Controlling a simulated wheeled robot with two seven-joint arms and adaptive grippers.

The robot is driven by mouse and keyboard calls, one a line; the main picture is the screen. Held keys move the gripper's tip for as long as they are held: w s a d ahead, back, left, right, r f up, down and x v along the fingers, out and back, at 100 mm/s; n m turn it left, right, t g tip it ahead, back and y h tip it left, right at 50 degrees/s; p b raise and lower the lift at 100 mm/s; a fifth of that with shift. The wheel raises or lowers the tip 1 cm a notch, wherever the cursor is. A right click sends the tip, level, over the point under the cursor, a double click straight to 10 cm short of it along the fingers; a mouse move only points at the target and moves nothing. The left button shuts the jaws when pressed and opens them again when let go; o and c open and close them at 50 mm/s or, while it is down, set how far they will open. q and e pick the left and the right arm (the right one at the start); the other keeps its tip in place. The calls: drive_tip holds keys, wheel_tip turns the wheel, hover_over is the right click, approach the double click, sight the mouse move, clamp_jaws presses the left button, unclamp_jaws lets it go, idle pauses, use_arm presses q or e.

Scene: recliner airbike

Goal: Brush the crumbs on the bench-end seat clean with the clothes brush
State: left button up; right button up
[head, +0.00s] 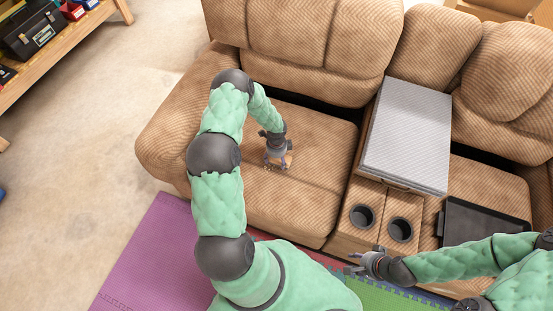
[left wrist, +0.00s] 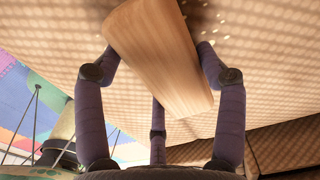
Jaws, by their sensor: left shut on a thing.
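My left gripper (head: 277,150) is shut on the clothes brush (head: 286,161), low over the left-hand seat (head: 315,134) of the brown recliner sofa. In the left wrist view the brush (left wrist: 160,55) is a pale wooden block between my dark fingers (left wrist: 158,90). Its bristles are hidden. Small pale crumbs (left wrist: 226,44) lie on the ribbed fabric beside the brush's right side in that view. In the head view the crumbs are too small to tell clearly. I cannot tell whether the brush touches the seat. My right gripper (head: 358,262) is open and empty in front of the console.
The console with two cup holders (head: 362,216) stands right of the seat, with a large grey slab (head: 409,135) on it. A black tray (head: 483,226) lies on the right-hand seat. A wooden bench with a toolbox (head: 32,32) stands at far left. Coloured mats (head: 150,255) cover the front floor.

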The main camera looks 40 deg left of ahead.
use_arm(q)
drive_tip(key=shift+f, duration=0.1)
idle(0.5)
drive_tip(key=shift+s, duration=0.15)
drive_tip(key=shift+s+d, duration=0.2)
drive_tip(key=shift+s, duration=0.6)
drive_tip(key=shift+s+d+b, duration=0.25)
drive_tip(key=shift+s+b, duration=0.35)
drive_tip(key=shift+s, duration=0.15)
drive_tip(key=shift+w+a+p, duration=0.25)
drive_tip(key=shift+w+p, duration=0.05)
drive_tip(key=shift+w, duration=0.75)
drive_tip(key=shift+w, duration=0.1)
drive_tip(key=shift+w+a, duration=0.25)
drive_tip(key=shift+w, duration=0.55)
drive_tip(key=shift+w, duration=0.2)
